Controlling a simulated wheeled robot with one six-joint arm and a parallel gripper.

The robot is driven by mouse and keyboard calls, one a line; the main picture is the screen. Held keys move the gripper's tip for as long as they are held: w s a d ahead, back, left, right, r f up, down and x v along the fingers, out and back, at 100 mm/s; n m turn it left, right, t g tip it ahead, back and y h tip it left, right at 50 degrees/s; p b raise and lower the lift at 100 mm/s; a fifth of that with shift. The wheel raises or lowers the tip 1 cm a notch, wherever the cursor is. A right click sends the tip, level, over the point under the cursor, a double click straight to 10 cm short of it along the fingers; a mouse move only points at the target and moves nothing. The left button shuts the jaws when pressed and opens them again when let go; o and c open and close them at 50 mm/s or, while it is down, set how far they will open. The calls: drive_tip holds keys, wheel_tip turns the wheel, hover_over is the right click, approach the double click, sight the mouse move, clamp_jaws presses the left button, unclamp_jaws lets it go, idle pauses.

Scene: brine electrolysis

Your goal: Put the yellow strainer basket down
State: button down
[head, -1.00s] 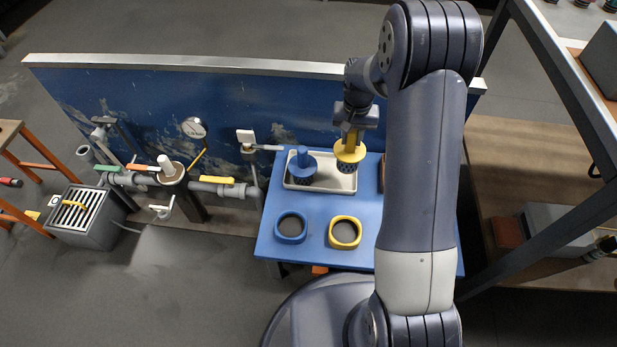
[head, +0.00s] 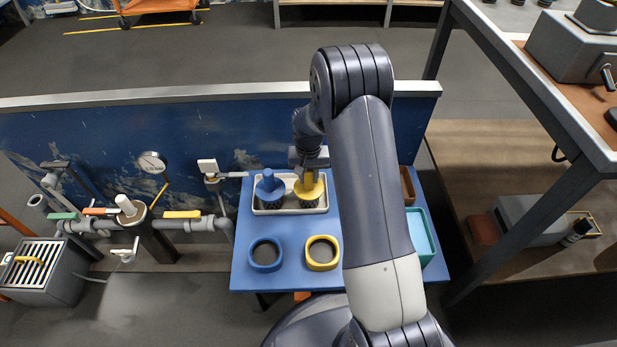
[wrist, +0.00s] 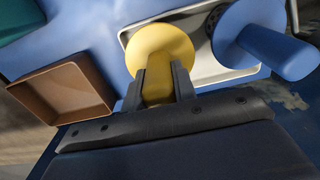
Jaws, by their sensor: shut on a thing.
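The yellow strainer basket (head: 308,188) is at the right part of the cream tray (head: 288,211) on the blue table. In the wrist view my gripper (wrist: 158,92) is shut on the handle of the yellow basket (wrist: 160,48), over the tray's edge (wrist: 130,38). The basket looks upright. Its lower part is partly hidden, so I cannot tell whether it touches the tray floor. The blue strainer basket (head: 269,187) stands in the left part of the same tray, beside the yellow one. It also shows in the wrist view (wrist: 262,45).
A blue ring (head: 265,254) and a yellow ring (head: 322,253) sit at the table's front. A brown bin (wrist: 68,85) and a teal bin (head: 420,235) are at the right side of the table (head: 243,275). A blue wall (head: 120,140) stands behind.

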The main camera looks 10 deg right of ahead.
drive_tip(key=shift+f, duration=0.15)
drive_tip(key=c, duration=1.1)
unclamp_jaws()
drive_tip(key=shift+c, duration=0.2)
wheel_tip(320, 180, up, 12)
drive_tip(key=p, duration=0.4)
drive_tip(key=shift+r, duration=0.25)
